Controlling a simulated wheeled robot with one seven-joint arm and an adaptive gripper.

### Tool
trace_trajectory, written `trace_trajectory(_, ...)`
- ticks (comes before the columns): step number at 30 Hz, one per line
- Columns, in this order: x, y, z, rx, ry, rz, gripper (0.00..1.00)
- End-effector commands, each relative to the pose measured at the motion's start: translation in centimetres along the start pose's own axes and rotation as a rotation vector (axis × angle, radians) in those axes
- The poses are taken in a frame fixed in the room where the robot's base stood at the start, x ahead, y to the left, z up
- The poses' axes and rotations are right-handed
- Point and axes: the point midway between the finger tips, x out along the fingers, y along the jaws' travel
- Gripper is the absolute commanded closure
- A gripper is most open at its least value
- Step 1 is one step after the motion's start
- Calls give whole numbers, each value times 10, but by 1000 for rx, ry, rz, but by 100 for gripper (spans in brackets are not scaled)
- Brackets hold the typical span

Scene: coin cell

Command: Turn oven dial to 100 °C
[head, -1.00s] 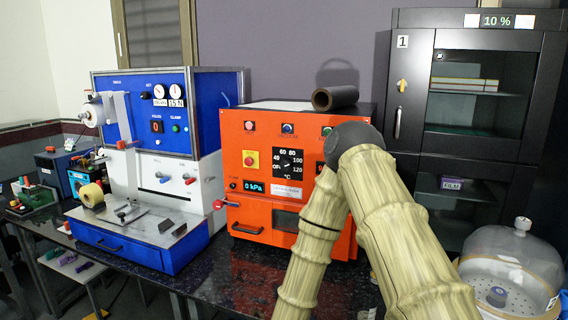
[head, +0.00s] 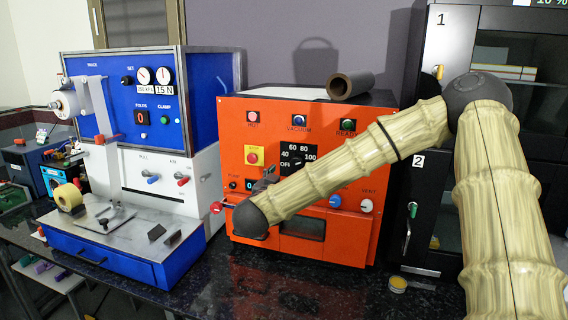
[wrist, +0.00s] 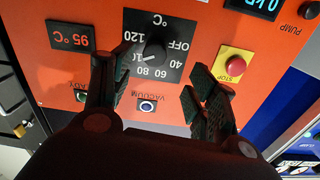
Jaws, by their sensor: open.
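The oven (head: 330,255) is an orange box with a black dial plate. Its round black dial (head: 297,162) is partly visible in the head view, with my arm passing just below it. In the wrist view the dial (wrist: 155,52) appears upside down, and its light mark seems to point toward the 100 side, partly hidden by a finger. A small oven display (wrist: 82,38) reads 95 °C. My gripper (wrist: 155,85) is open, its fingers on either side of the dial plate's lower part and apart from the knob. In the head view the gripper is mostly hidden behind the wrist.
A red stop button (wrist: 235,65) is close to the right finger, and a vacuum button (wrist: 147,106) lies between the fingers. A dark roll (head: 350,84) lies on the oven. A blue machine (head: 150,120) stands left; a black cabinet (head: 425,215) stands right.

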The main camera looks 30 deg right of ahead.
Motion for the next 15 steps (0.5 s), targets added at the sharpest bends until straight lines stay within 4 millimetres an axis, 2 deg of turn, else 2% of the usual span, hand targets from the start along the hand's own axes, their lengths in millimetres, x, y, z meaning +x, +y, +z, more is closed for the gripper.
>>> trace_trajectory(5,11,3,-6,8,2,-3,42)
trace_trajectory(15,75,-8,4,-4,-6,-4,42)
